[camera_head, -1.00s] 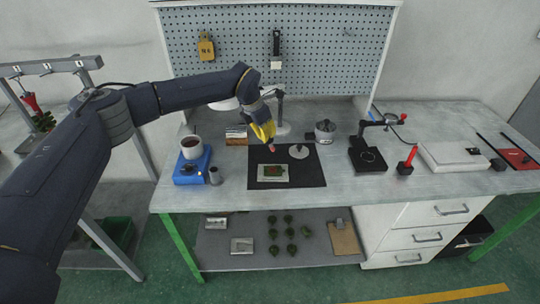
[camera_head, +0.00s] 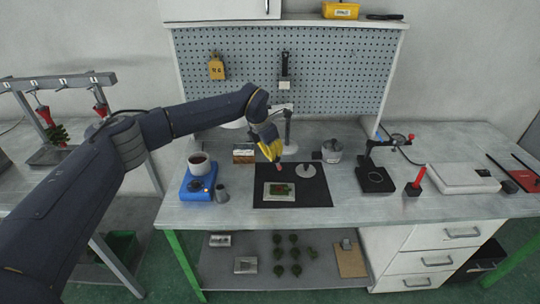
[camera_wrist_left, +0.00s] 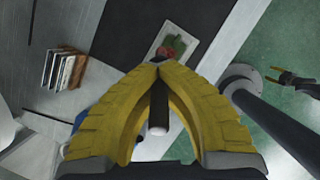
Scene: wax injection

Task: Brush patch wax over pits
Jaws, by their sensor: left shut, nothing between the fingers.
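My left gripper (camera_head: 278,164) is above the dark mat (camera_head: 322,196), over the back edge of a pale plate (camera_head: 268,199) with a green and red piece (camera_head: 281,188) on it. In the left wrist view its yellow fingertips (camera_wrist_left: 158,67) meet just short of that piece (camera_wrist_left: 174,45). A dark rod with a pale end (camera_wrist_left: 157,128) shows in the gap between the finger bases; I cannot tell what it is. My right gripper is not in view.
A lamp stand (camera_head: 288,130) rises behind the mat. A small grey cup (camera_head: 221,193) stands beside the heater. A grey lidded pot (camera_head: 332,152), a black stand (camera_head: 374,180), a red-handled tool (camera_head: 415,186) and a white box (camera_head: 462,180) are to the right.

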